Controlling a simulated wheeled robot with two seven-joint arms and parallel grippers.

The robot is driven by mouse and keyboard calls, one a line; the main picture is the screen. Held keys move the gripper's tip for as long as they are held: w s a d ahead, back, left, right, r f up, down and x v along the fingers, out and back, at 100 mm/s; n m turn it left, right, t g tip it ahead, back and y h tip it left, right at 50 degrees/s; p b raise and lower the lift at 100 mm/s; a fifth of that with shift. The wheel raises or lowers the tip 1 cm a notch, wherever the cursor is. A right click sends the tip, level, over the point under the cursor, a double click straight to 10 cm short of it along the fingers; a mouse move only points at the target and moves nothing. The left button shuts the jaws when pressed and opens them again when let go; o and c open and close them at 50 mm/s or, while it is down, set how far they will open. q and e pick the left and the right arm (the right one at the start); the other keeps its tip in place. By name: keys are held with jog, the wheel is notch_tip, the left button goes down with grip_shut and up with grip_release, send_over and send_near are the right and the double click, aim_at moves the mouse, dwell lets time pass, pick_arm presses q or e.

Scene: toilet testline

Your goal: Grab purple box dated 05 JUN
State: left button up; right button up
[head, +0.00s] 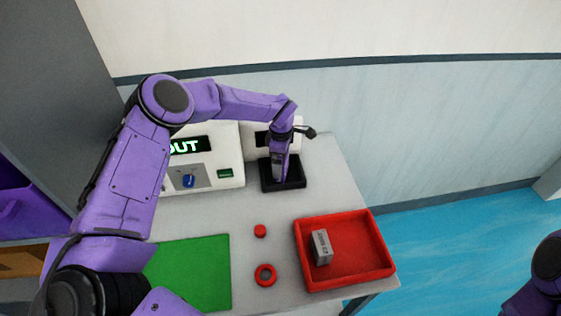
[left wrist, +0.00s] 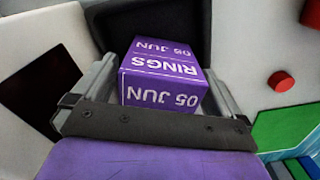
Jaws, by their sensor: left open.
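The purple box (left wrist: 162,75) lies between the two fingers of my left gripper (left wrist: 160,80) in the left wrist view. White print on it reads RINGS and 05 JUN. The fingers stand on either side of the box and are open; contact is hard to judge. In the head view my left gripper (head: 278,168) points down into a small black tray (head: 296,181) beside the white machines. The arm and gripper hide the box there. My right gripper is out of view; only part of that arm shows at the lower right.
A white machine with a green-lit OUT display (head: 190,146) stands left of the black tray. A red tray (head: 360,262) holds a grey box (head: 321,247). A red cap (head: 260,231), a red ring (head: 265,275) and a green mat (head: 200,270) lie on the table.

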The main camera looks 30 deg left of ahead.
pick_arm(q)
jog(key=c, duration=0.9)
jog(key=shift+c, duration=0.8)
jog(key=shift+r, duration=0.1)
